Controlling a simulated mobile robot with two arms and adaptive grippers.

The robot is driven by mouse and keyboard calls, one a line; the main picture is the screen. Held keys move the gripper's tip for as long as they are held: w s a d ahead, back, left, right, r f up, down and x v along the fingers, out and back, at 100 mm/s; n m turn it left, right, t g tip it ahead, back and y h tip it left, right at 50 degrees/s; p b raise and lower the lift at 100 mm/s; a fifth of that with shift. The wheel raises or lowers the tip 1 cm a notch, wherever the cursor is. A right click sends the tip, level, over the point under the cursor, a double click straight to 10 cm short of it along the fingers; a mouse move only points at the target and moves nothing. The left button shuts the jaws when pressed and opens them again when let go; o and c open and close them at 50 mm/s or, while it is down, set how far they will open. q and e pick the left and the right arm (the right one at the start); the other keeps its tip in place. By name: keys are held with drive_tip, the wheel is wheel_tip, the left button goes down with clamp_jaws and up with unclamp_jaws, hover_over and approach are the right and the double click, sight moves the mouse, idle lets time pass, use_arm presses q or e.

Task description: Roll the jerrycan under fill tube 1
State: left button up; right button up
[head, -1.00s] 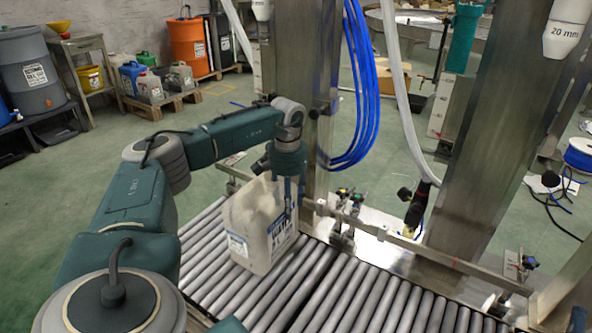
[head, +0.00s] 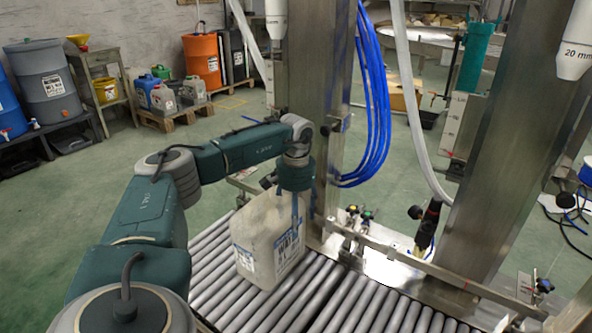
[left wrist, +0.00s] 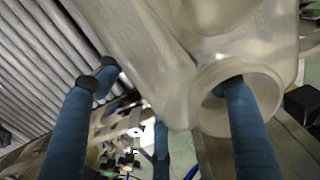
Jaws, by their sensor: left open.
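The jerrycan (head: 252,238), translucent white with a blue and white label, stands upright on the roller conveyor (head: 228,292) in the head view. My left gripper (head: 297,208) is open, pointing down at the can's top right side. In the left wrist view the can's pale body (left wrist: 140,45) fills the upper middle. One blue finger of the left gripper (left wrist: 165,95) overlaps the can's round mouth, its tip apparently inside the ring; the other fingers are outside the can. Contact is unclear. Two white fill nozzles hang from above, one at top centre (head: 275,18), another marked 20 mm (head: 577,40). My right gripper is out of view.
A steel column (head: 312,100) stands close behind the can, and a second (head: 510,150) to the right. A guide rail (head: 430,266) runs along the conveyor's far side. Blue hoses (head: 375,110) hang between the columns. The rollers right of the can are clear.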

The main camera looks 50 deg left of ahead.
use_arm(q)
wheel_tip(320, 180, up, 8)
idle(0.5)
drive_tip(key=shift+r, duration=0.1)
